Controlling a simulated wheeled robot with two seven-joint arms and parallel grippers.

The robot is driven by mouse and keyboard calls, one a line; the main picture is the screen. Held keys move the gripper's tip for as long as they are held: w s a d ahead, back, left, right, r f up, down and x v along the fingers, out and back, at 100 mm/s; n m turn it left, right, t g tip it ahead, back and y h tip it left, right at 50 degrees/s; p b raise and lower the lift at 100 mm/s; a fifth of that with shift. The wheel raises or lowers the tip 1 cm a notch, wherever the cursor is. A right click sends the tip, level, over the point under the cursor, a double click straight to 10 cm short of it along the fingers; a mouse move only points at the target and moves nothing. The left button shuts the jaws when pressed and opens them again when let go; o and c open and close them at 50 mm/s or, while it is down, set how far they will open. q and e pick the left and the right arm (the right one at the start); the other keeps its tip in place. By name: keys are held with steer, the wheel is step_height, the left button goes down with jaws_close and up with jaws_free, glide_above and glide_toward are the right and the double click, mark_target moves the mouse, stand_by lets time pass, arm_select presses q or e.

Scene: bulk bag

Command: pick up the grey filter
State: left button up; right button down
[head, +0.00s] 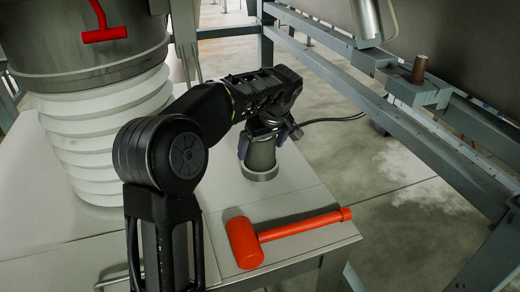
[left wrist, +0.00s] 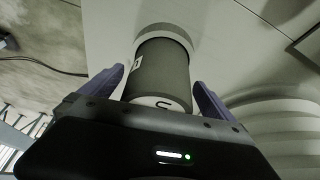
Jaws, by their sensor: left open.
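The grey filter (head: 262,158) is a dark grey cylinder with a light band at its base, standing upright on the pale tabletop. In the left wrist view the filter (left wrist: 162,72) lies between the two purple fingers, with its marked end face nearest the camera. My left gripper (head: 264,140) is over the filter, its fingers on either side of it. In the left wrist view the gripper (left wrist: 162,85) is open, and gaps show beside the filter. The gripper body hides the filter's top in the head view. My right gripper is not in view.
A red mallet (head: 290,236) lies near the table's front edge (head: 300,262). A white ribbed bellows (head: 110,140) under a metal vessel with a red handle stands at left. Grey steel beams (head: 350,75) run along the right, beyond open floor.

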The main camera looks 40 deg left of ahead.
arm_select(q)
steer(key=x, duration=0.2)
steer(key=shift+w+a+f+p, duration=0.1)
steer(key=shift+f+p, duration=0.15)
steer(key=shift+p, duration=0.1)
steer(key=shift+a+f, duration=0.1)
steer(key=shift+f, duration=0.3)
steer(key=shift+c, duration=0.6)
steer(key=c, duration=1.4)
steer(key=shift+w+r, duration=0.1)
steer(key=shift+r, duration=0.1)
steer(key=shift+r, duration=0.25)
step_height(320, 180, up, 9)
steer(key=shift+r+b, duration=0.15)
steer(key=shift+b, duration=0.75)
